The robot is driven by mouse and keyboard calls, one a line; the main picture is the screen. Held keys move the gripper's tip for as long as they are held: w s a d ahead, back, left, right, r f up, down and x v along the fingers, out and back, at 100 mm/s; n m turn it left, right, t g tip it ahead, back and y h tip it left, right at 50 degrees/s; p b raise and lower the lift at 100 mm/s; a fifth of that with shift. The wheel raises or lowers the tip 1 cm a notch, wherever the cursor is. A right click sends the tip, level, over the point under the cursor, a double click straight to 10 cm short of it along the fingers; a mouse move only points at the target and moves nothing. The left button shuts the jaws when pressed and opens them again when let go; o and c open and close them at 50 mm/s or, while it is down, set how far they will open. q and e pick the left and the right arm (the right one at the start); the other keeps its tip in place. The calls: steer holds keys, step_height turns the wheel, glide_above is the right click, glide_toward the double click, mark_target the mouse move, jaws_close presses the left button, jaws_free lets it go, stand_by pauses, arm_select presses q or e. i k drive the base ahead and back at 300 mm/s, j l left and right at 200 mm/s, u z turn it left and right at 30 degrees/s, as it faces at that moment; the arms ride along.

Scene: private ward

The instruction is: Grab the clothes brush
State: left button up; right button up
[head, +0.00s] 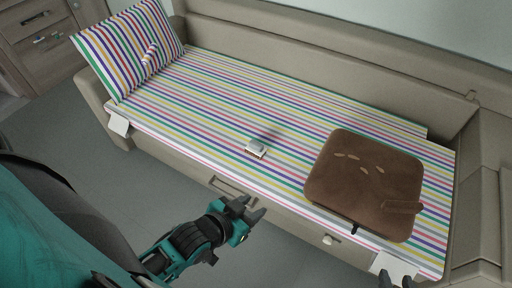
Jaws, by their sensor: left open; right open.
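A small pale block with a grey top (256,148) lies on the striped mattress near its front edge. It may be the clothes brush, but it is too small to be sure. A dark patch, perhaps a shadow, extends from it to the upper right. My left gripper (251,206) is open and empty, in front of the bed's edge and below the block in the picture, apart from it. My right gripper (396,281) shows only its dark fingertips at the bottom edge, in front of the white flap. It is open; the rest is out of frame.
A brown cushion or bag (365,180) lies on the mattress (215,95) right of the block. A striped pillow (125,45) leans at the left end, with a small unclear item (150,55) on it. Raised bed sides stand behind and right. Grey floor (100,160) is open in front.

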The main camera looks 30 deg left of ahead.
mark_target(258, 149)
steer(key=i+j+u, duration=0.1)
steer(key=j, duration=0.3)
steer(key=i+j, duration=0.1)
steer(key=j, duration=0.25)
steer(key=j+u, duration=0.15)
steer(key=j, duration=0.25)
steer(key=i+j, duration=0.2)
steer(key=j, duration=0.15)
steer(key=i+j+u, duration=0.15)
steer(key=j, duration=0.2)
steer(key=i+j+u, duration=0.1)
steer(key=j, duration=0.3)
